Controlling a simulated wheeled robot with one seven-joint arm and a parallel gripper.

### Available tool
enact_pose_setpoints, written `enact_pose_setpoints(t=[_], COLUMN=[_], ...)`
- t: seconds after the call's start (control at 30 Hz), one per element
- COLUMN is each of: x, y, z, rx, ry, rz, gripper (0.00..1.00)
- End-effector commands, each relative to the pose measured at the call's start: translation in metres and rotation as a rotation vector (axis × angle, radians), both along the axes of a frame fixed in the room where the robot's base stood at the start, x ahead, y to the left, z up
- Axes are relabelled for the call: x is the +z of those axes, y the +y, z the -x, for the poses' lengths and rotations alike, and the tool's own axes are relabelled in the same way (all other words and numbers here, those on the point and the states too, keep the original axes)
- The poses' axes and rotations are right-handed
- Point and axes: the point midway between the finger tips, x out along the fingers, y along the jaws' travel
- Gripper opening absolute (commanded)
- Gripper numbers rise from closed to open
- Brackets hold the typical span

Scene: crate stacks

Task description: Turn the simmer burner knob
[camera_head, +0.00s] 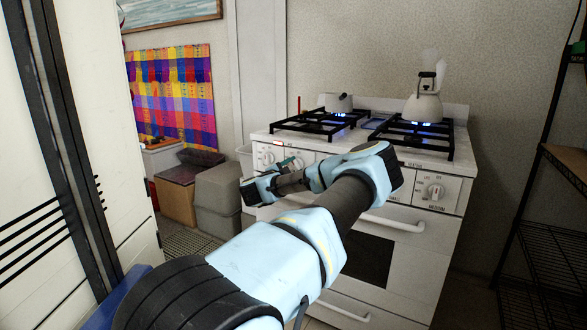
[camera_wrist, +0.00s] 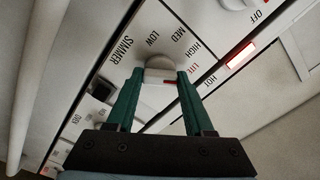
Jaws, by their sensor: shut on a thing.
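Another knob (camera_head: 433,191) is clear on the panel's right.
A pot (camera_head: 338,103) and a kettle (camera_head: 424,106) stand on black grates over blue flames. A red-lit indicator (camera_wrist: 240,55) glows near HOT. The oven handle (camera_head: 392,224) juts out below the panel. Grey and brown bins (camera_head: 218,190) stand left of the stove; a black wire shelf is right.

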Motion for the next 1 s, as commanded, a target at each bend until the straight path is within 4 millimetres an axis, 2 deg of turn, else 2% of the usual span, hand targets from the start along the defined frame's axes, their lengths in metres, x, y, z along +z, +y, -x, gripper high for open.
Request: enact_pose_setpoints(t=[0.37,1.0], x=[0.0026,0.0009], y=[0.0013,0.0024], z=[0.0001,0.0], rx=[0.002,0.002], ry=[0.056,0.304], rz=[0.123,0.652], gripper=[0.0,0.0])
